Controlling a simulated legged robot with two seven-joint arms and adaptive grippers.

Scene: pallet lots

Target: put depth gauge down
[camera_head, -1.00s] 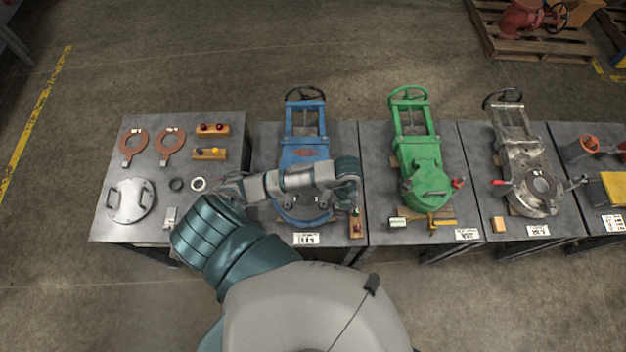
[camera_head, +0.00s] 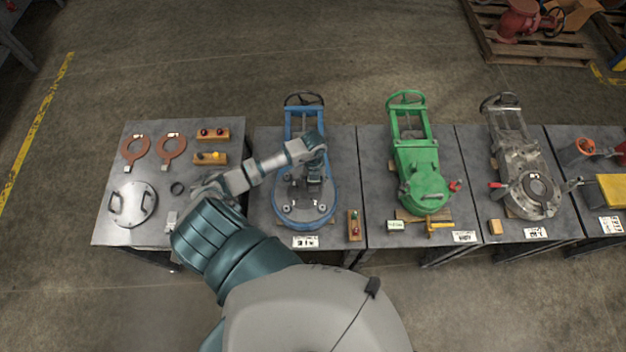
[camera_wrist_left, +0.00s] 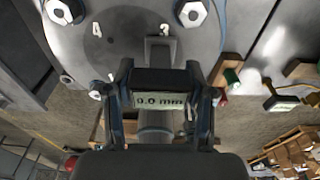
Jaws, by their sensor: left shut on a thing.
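My left gripper (camera_head: 314,178) is over the body of the blue valve (camera_head: 289,211), which lies on a grey table. In the left wrist view the gripper (camera_wrist_left: 160,85) is shut on the depth gauge (camera_wrist_left: 158,100), a dark block whose display reads 0.0 mm. The gauge's far end lies over a grey bolted face (camera_wrist_left: 120,45) marked 4 and 3. I cannot tell whether it touches that face. The gauge is hard to make out in the head view. My right gripper is not in view.
A green valve (camera_head: 417,165) and a bare metal valve (camera_head: 525,165) lie on tables to the right. The left table holds two copper-coloured rings, a round plate with handles (camera_head: 133,204) and wooden blocks. A wooden block (camera_head: 354,226) stands right of the blue valve.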

